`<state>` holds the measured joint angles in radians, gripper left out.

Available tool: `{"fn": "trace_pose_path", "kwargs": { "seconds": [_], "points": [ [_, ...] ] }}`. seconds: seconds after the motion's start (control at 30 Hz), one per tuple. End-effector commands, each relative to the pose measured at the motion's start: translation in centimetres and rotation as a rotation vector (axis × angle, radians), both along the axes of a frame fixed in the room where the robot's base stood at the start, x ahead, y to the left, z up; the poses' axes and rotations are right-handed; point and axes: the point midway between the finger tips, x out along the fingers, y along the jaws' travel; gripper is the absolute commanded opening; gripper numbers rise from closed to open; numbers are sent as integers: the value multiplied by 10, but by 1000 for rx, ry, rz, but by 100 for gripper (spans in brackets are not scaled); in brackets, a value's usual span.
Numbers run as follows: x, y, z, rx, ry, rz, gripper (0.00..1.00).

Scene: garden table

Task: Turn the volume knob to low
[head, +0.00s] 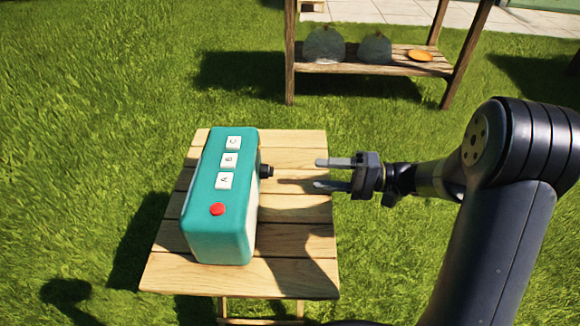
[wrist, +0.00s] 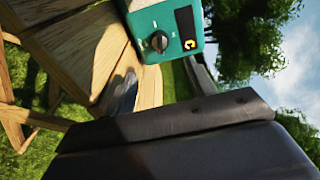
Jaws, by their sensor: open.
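A teal radio-like box (head: 222,200) stands on a slatted wooden table (head: 295,245). A small black knob (head: 266,171) sticks out of its right side. In the wrist view the knob (wrist: 159,41) is round and dark on the teal face (wrist: 182,50), with a pale pointer mark. Small marks around it are too blurred to read. My gripper (head: 317,173) is open and empty. Its two fingers point left toward the knob, with a clear gap between fingertips and knob.
The box top has white keys (head: 229,160) lettered A, B and C and a red button (head: 217,209). A black panel with a yellow symbol (wrist: 187,28) is beside the knob. A wooden shelf unit (head: 385,65) stands behind on the grass.

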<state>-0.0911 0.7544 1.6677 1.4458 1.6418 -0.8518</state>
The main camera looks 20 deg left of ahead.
Motion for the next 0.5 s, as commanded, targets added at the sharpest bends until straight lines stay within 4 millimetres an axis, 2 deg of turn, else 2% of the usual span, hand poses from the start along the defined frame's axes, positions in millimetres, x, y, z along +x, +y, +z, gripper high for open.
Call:
{"fn": "trace_pose_path", "kwargs": {
  "seconds": [0.03,0.5],
  "points": [
    [2,1,5,-19,88,9,53],
    [14,6,1,-256,932,87,53]
  ]
}}
